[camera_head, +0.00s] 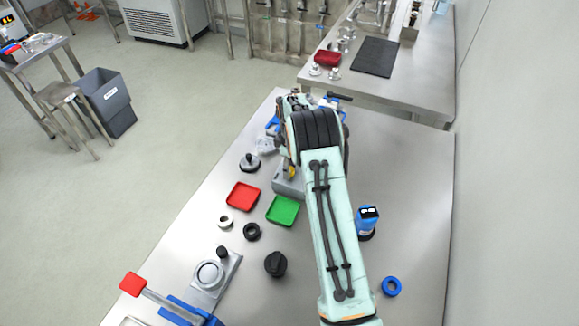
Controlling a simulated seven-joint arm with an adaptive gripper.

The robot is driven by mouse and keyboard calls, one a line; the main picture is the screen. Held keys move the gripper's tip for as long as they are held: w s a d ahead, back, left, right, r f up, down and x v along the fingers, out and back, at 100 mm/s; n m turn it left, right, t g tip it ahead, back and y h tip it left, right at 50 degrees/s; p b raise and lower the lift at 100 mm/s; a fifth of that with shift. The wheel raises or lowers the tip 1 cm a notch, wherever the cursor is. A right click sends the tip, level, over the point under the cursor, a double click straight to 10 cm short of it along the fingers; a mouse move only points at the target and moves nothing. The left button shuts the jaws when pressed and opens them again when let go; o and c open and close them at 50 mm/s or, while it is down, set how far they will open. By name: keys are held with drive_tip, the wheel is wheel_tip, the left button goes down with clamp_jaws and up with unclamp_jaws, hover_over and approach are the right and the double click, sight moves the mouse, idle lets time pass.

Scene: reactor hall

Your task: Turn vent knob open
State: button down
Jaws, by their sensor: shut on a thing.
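My arm reaches from the bottom right to the middle of the bench and hides much of its own end. My gripper (288,157) shows only as a small dark part at the left side of the arm, above a grey box (287,188). A small yellow part, seemingly the vent knob (291,173), shows right at the gripper, on or just above this box. The gripper is shut on it as far as I can see. The fingertips and the knob's turn angle are hidden.
A red tray (243,196) and a green tray (283,211) lie in front of the box. A black knob (275,264), dark ring (252,232), white ring (225,221) and blue ring (392,286) lie nearer. A blue device (368,221) stands right of my arm.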

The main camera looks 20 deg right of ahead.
drive_tip(key=m, duration=0.4)
drive_tip(key=shift+f+m, duration=0.1)
drive_tip(key=shift+m, duration=0.2)
drive_tip(key=m, duration=0.4)
drive_tip(key=shift+m, duration=0.3)
drive_tip(key=m, duration=0.4)
drive_tip(key=shift+a, duration=0.1)
drive_tip(key=shift+m, duration=2)
drive_tip(key=c, duration=0.8)
unclamp_jaws()
